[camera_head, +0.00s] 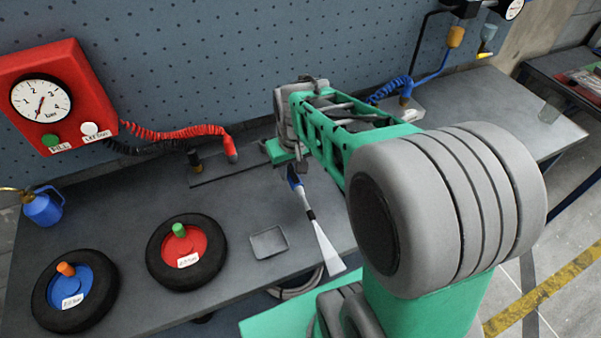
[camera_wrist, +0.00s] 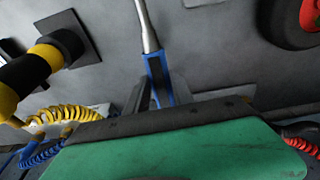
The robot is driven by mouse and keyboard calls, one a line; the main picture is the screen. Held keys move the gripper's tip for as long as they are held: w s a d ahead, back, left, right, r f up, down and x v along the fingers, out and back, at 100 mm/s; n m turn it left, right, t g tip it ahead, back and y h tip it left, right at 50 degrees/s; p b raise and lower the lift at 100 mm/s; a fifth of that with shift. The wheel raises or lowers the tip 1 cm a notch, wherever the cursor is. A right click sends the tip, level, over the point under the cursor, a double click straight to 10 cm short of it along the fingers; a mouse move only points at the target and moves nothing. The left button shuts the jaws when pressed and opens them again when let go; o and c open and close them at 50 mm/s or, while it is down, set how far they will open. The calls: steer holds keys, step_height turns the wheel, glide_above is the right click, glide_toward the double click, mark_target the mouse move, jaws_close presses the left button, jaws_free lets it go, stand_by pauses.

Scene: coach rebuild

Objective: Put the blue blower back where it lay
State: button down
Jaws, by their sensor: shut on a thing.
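My gripper (camera_head: 298,168) is shut on a blue-handled tool (camera_head: 324,246) with a grey shaft, a dark band and a pale flared end that hangs down over the bench's front edge. In the wrist view the tool's blue handle (camera_wrist: 157,72) sits between my fingers (camera_wrist: 158,96), with the shaft pointing away. No hose shows on this tool. A blue coiled hose (camera_head: 391,89) lies at the back of the bench behind my arm; it also shows in the wrist view (camera_wrist: 40,155). I cannot make out a blue blower on its end. My arm hides part of the bench there.
Two wheels, red-hubbed (camera_head: 187,252) and blue-hubbed (camera_head: 75,290), a small grey tray (camera_head: 268,242) and a blue can (camera_head: 43,206) stand on the left. The bench's right end is mostly clear.

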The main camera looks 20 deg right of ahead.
steer(key=shift+d+f+g+b, duration=0.5)
steer(key=shift+f+b, duration=0.3)
steer(key=shift+f, duration=0.85)
steer(key=shift+d+f+g+b, duration=0.35)
steer(key=shift+d+f+b, duration=0.35)
steer(key=shift+f, duration=0.95)
steer(key=shift+d+f+g+b, duration=0.45)
steer(key=shift+f+b, duration=0.4)
steer(key=shift+f, duration=0.8)
steer(key=shift+s+f, duration=0.1)
steer(key=shift+f, duration=0.45)
steer(key=c, duration=1)
jaws_free()
steer(key=shift+r+b, duration=0.1)
steer(key=shift+b, duration=0.2)
step_height(320, 180, up, 8)
steer(key=f, duration=0.1)
steer(key=s+a+r+t, duration=0.1)
steer(key=s+a, duration=0.1)
steer(key=s, duration=0.1)
steer(key=s+a+r+t, duration=0.1)
steer(key=s+a, duration=0.2)
steer(key=s+a+r+t, duration=0.1)
steer(key=s+a, duration=0.2)
steer(key=s, duration=0.1)
steer(key=shift+a+r+t+b, duration=0.2)
steer(key=shift+t+b, duration=0.1)
steer(key=shift+b, duration=0.1)
